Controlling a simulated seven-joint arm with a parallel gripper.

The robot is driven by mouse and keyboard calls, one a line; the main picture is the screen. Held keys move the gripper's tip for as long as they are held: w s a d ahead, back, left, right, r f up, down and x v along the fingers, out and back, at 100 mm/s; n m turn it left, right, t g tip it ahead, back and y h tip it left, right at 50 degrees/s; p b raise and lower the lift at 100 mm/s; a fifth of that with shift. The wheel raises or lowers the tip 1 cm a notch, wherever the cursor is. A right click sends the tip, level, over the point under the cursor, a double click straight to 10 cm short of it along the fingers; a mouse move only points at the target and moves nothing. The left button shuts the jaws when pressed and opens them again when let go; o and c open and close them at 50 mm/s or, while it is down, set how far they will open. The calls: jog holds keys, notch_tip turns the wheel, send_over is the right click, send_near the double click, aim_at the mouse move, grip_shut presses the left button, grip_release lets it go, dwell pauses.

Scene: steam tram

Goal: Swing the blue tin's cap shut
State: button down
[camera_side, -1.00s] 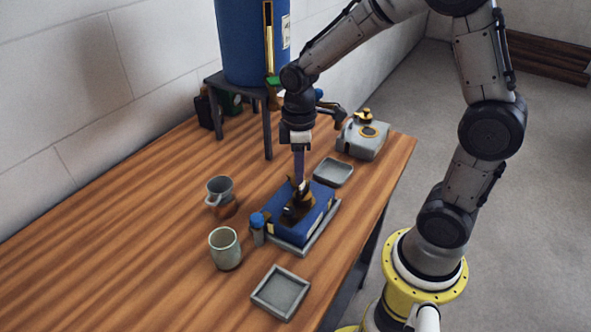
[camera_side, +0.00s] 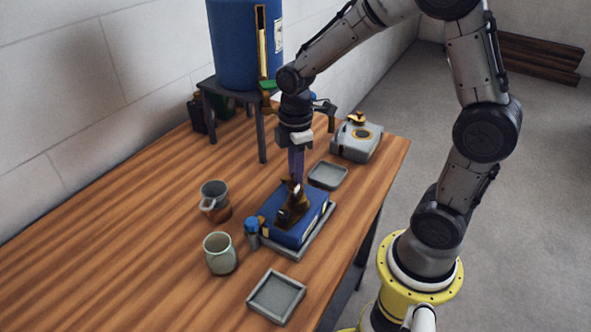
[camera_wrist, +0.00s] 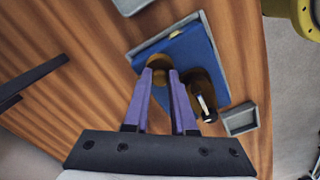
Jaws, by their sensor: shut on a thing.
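The blue tin (camera_side: 291,232) lies in a shallow grey tray (camera_side: 318,236) on the wooden table. A dark brown and brass fitting stands on its top (camera_side: 291,212). My gripper (camera_side: 295,180) comes straight down from above onto it, with purple fingers. In the wrist view the fingertips (camera_wrist: 164,74) close around a round brass piece (camera_wrist: 160,62), which I take as the cap, over the blue top (camera_wrist: 192,52). A dark brown round part (camera_wrist: 206,95) with a pale piece stands right of the fingers. The cap's exact angle is hard to tell.
A small blue-topped bottle (camera_side: 252,231) stands close by the tin's left end. A grey mug (camera_side: 214,203) and pale cup (camera_side: 220,255) stand left. Small grey dishes lie in front (camera_side: 276,296) and behind (camera_side: 328,175).

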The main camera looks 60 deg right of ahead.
jog(key=c, duration=0.7)
grip_release()
notch_tip(320, 180, up, 14)
jog(key=shift+f, duration=0.1)
jog(key=s+a+r+m+t, duration=0.1)
jog(key=s+a+r+t, duration=0.2)
jog(key=s, duration=0.5)
jog(key=s+f+m+t, duration=0.1)
jog(key=s+m, duration=0.1)
jog(key=m, duration=0.1)
jog(key=s+f+m, duration=0.1)
jog(key=s+m, duration=0.1)
jog(key=m, duration=0.1)
jog(key=s+f+m+t, duration=0.1)
jog(key=s+f+m, duration=0.1)
jog(key=m, duration=0.2)
jog(key=shift+s+a+t, duration=0.25)
jog(key=shift+s+t, duration=0.05)
jog(key=shift+s, duration=0.05)
